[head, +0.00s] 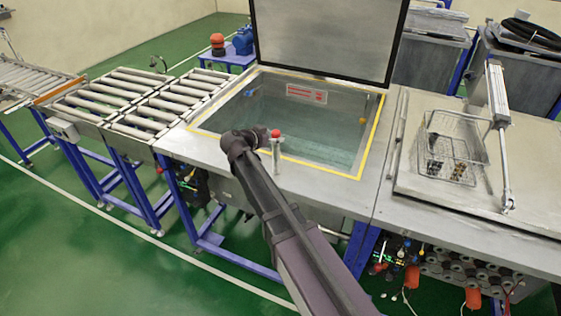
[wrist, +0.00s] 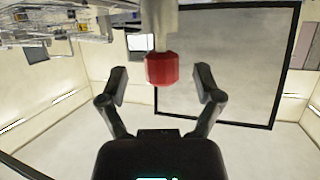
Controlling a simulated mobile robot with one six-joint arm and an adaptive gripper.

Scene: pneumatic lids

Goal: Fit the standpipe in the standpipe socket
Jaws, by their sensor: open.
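A pale upright pipe (head: 276,158) with a red cap (head: 276,133) stands at the front edge of the tank in the head view; I take it to be the standpipe. In the wrist view, which is upside down, the red cap (wrist: 161,68) shows with a short grey length of pipe above it. My gripper (head: 262,138) is open just left of the cap. In the wrist view its two fingers (wrist: 161,85) are spread on either side of the cap, with gaps on both sides. I cannot make out the standpipe socket.
The water tank (head: 205,123) has its lid (head: 325,35) raised at the back. A roller conveyor (head: 135,100) lies to the left. A closed lid with a wire basket (head: 450,150) and a cylinder arm (head: 500,120) lies to the right.

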